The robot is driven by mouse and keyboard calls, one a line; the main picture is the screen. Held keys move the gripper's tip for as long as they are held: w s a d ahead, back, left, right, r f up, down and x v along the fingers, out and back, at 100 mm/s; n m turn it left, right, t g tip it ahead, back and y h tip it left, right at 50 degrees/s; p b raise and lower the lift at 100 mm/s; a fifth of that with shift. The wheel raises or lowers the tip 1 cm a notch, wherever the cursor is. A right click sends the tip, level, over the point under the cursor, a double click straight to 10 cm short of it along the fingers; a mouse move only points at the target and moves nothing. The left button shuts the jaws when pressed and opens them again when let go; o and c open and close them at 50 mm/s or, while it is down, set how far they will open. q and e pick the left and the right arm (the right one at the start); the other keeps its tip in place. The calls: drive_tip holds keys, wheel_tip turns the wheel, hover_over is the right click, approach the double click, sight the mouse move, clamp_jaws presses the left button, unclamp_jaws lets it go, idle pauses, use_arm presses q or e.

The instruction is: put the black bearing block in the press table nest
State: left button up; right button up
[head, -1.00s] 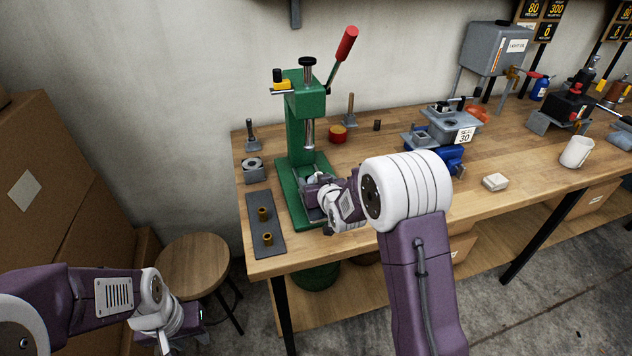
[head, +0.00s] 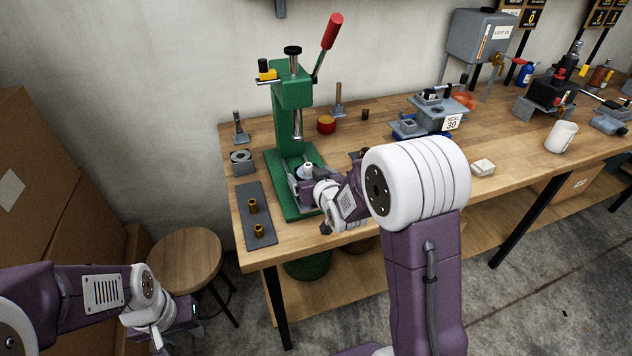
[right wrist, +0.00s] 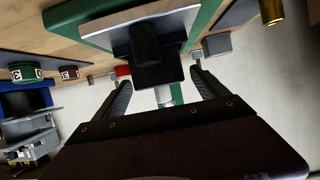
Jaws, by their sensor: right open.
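The green press (head: 295,105) stands at the left end of the bench. My right gripper (head: 306,192) is at its low table and hides most of it in the head view. In the right wrist view, a black block (right wrist: 150,72) stands at the grey press plate (right wrist: 98,30), between the open fingers of my right gripper (right wrist: 160,88), with gaps visible beside it. I cannot tell whether it is seated in the nest. My left gripper (head: 183,318) is low at the left, off the bench by the stool; its fingers are unclear.
A dark mat (head: 254,217) with two brass bushings lies left of the press. A grey holed block (head: 241,161) and a grey post stand (head: 240,130) sit behind it. A red-topped pot (head: 326,124) stands right of the press. A wooden stool (head: 187,255) is below left.

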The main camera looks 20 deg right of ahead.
drive_tip(key=v, duration=0.7)
drive_tip(key=shift+r, duration=0.2)
drive_tip(key=s+f+g+p, duration=0.2)
drive_tip(key=s+f+g, duration=0.2)
drive_tip(key=s, duration=0.6)
drive_tip(key=s+f+g+p, duration=0.3)
drive_tip(key=s+g, duration=0.5)
drive_tip(key=s, duration=0.3)
drive_tip(key=shift+s+f+m+p, duration=0.3)
drive_tip(key=shift+f+p, duration=0.05)
idle(0.3)
